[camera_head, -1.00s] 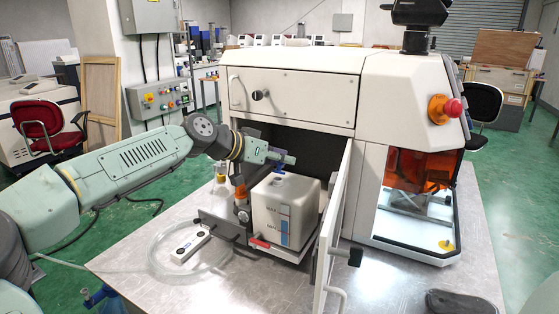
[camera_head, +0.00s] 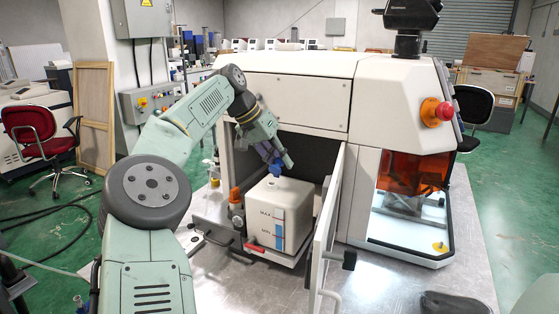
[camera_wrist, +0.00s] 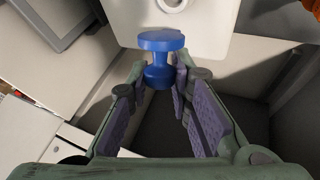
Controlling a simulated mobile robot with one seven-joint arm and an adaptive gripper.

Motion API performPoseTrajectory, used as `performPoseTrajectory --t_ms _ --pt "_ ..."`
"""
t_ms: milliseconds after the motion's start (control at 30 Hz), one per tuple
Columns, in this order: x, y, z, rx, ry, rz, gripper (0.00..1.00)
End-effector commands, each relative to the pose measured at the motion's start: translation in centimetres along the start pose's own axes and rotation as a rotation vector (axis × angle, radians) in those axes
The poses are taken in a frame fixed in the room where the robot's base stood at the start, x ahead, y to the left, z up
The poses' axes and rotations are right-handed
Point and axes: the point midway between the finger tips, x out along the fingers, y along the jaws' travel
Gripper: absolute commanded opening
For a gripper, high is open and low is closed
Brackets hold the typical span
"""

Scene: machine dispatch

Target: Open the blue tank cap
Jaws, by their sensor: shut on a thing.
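The white tank (camera_head: 262,212), with MAX and MIN marks on its front, stands in the open bay of the machine. Its top shows in the wrist view (camera_wrist: 215,32), with a round opening (camera_wrist: 172,4) in it. The blue cap (camera_wrist: 160,58) is off this opening, between the fingers of my gripper (camera_wrist: 168,72). In the head view, my gripper (camera_head: 275,154) is shut on the blue cap (camera_head: 277,168) and holds it a little above the tank's top.
The open door (camera_head: 328,225) of the bay stands close to the tank's right side. An orange-topped fitting (camera_head: 236,197) stands at its left. The machine's upper housing (camera_head: 290,95) overhangs behind. The table (camera_head: 400,285) has bare room in front.

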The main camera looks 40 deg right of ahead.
Motion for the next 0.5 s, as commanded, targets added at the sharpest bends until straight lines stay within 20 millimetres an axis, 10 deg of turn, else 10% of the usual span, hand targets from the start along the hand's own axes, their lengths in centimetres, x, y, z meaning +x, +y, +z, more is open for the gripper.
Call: performPoseTrajectory --t_ms 500 --pt "0.52 -0.08 -0.04 -0.028 -0.076 0.003 0.00"
